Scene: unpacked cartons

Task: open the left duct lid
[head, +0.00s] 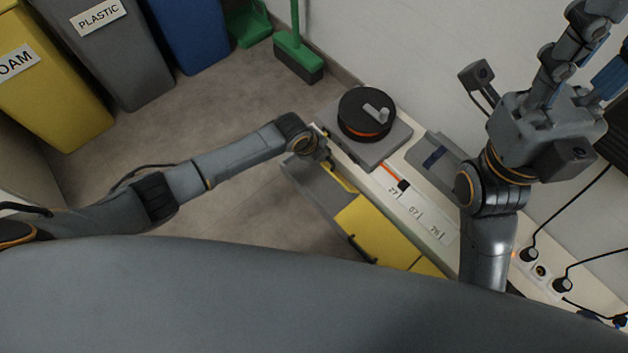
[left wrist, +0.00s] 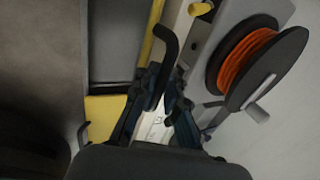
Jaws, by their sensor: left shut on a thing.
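My left gripper (head: 325,160) is at the far-left end of the bench-side duct. In the left wrist view its fingers (left wrist: 160,90) are shut on a black bent handle (left wrist: 169,42), which stands up between them. Beside it is a grey recessed panel (left wrist: 112,40); it also shows in the head view (head: 312,188), and I cannot tell if it is the lid or the duct's inside. A yellow strip (head: 341,179) runs along its edge. Yellow panels (head: 375,228) follow to the right, one with a dark handle (head: 362,249). My right gripper (head: 590,50) is raised at the upper right, fingertips partly cut off.
A black reel with orange line (head: 365,113) stands on the bench close to my left gripper. A grey box (head: 438,158) and wall-side sockets (head: 541,270) with cables are further right. Yellow, grey and blue bins (head: 118,55) and a green broom (head: 297,55) stand behind. The floor between is clear.

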